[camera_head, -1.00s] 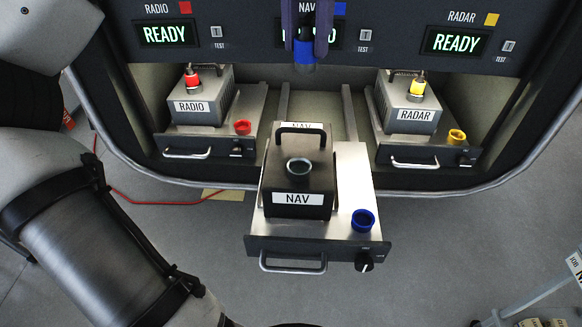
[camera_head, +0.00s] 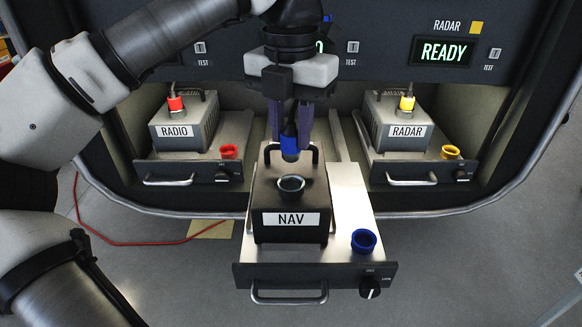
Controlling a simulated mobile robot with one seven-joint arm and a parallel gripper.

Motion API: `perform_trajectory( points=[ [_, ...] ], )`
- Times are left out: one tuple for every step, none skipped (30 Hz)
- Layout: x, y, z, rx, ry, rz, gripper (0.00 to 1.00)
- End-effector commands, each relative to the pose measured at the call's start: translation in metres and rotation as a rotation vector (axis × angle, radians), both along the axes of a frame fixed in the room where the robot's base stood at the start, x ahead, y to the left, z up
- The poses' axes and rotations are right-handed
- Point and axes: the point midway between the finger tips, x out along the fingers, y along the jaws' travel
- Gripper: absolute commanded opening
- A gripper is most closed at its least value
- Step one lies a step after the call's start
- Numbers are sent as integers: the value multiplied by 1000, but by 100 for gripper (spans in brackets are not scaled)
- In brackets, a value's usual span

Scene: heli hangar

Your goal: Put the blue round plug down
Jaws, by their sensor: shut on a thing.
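The blue round plug (camera_head: 289,146) is held in my gripper (camera_head: 291,125), whose two purple fingers are shut on it. The plug points down and hangs above and just behind the open round socket (camera_head: 291,187) on top of the black NAV box (camera_head: 284,219). The plug and the socket look apart. The NAV box sits on a pulled-out tray (camera_head: 347,203). A blue ring-shaped holder (camera_head: 363,241) stands on the tray to the right of the box and looks empty.
The RADIO box (camera_head: 187,128) with a red plug stands at the left, and the RADAR box (camera_head: 399,122) with a yellow plug at the right. The NAV box handle (camera_head: 267,151) rises near the plug. A dark panel with a READY display (camera_head: 444,51) is behind.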

Motion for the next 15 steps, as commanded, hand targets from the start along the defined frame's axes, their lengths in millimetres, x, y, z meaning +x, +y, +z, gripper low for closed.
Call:
perform_trajectory(
  points=[
    [-1,0,-8,0,2,-2,5],
    [-1,0,-12,0,2,-2,5],
    [0,0,-17,0,1,-2,5],
    [0,0,-19,0,1,-1,5],
    [0,0,-21,0,0,-1,5],
    [0,0,-23,0,0,-1,5],
    [0,0,-25,0,1,-1,5],
    [0,0,-27,0,1,-1,5],
    [0,0,-31,0,1,-2,5],
    [-1,0,-34,-1,2,-2,5],
    [-1,0,-38,-1,3,-1,5],
    [0,0,-44,0,2,-1,5],
    [0,0,-49,0,2,0,5],
    [-1,0,-53,0,2,-1,5],
    [-1,0,-58,-1,3,-1,5]
  ],
)
